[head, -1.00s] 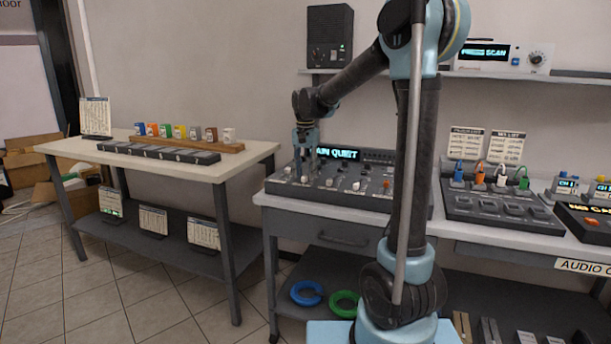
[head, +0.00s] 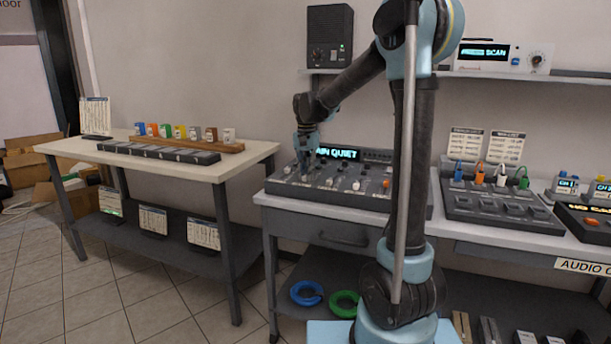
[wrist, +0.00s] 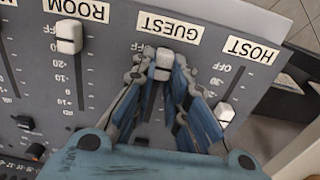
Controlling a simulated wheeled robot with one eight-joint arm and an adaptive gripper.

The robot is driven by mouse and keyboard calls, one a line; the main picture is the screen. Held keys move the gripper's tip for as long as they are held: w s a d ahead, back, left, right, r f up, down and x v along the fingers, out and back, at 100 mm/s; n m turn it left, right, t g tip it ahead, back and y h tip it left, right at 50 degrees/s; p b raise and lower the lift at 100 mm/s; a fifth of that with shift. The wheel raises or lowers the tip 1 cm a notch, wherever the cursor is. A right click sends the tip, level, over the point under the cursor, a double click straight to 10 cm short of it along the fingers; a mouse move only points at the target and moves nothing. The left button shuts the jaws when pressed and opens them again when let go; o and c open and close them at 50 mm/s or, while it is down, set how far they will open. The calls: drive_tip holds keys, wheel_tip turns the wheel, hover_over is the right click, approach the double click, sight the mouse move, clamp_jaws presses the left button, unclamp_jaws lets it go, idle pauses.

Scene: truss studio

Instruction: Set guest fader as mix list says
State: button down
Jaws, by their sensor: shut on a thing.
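The sound desk (head: 335,196) stands on the bench, with a lit display reading "QUIET" in part. In the wrist view, the guest fader cap (wrist: 163,62) is pale and sits near the GUEST label (wrist: 169,27), at the OFF end of its slot. My gripper (wrist: 160,72) is shut on this cap, one finger on each side. In the head view my gripper (head: 308,172) is at the left part of the desk. The mix list card (head: 506,147) hangs on the wall to the right; its lines are too small to read.
In the wrist view, the room fader cap (wrist: 69,37) is on the left, near OFF, and the host fader cap (wrist: 224,112) is on the right, farther down its slot. A patch box (head: 500,207) with coloured plugs stands right of the desk.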

drive_tip(key=shift+w+d, duration=0.3)
drive_tip(key=shift+w, duration=0.45)
drive_tip(key=shift+w+d, duration=0.25)
drive_tip(key=shift+w, duration=0.5)
drive_tip(key=c, duration=1.6)
unclamp_jaws()
drive_tip(key=shift+o, duration=0.2)
wheel_tip(320, 180, up, 12)
